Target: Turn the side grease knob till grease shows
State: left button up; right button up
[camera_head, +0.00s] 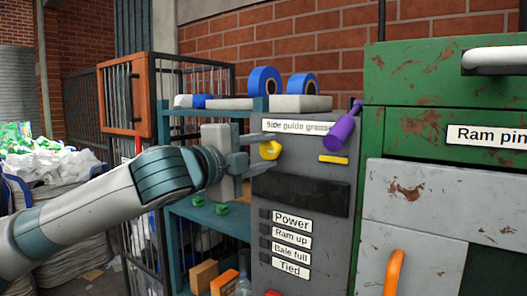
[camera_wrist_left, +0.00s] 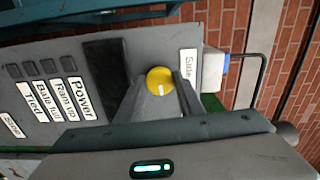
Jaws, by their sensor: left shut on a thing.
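The yellow grease knob (camera_head: 270,150) sits on the grey control panel (camera_head: 258,215), just under the "Side guide grease" label (camera_head: 299,126). My left gripper (camera_head: 262,151) reaches in from the left with its fingers at the knob. In the left wrist view the round yellow knob (camera_wrist_left: 160,80) lies between the two fingertips (camera_wrist_left: 161,84), which are closed on its sides. A white mark shows on the knob's face. No grease is visible around it. My right gripper is in neither view.
A purple handle (camera_head: 342,128) sticks out at the panel's upper right, near a yellow strip (camera_head: 334,160). A green rusty cabinet (camera_head: 405,75) stands at the right. A teal shelf (camera_head: 215,222) with small boxes is behind my left arm.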

pick_arm(q)
jog(key=o, duration=1)
jog(key=shift+o, duration=0.2)
jog(key=shift+s+a+f+b, duration=0.1)
jog(key=shift+s+a+b, duration=0.2)
jog(key=shift+s+b, duration=0.1)
jog(key=b+v, duration=0.6)
jog(key=v, duration=1)
jog(key=shift+s, duration=0.2)
jog(key=shift+w+a, duration=0.1)
jog(key=shift+a, duration=0.05)
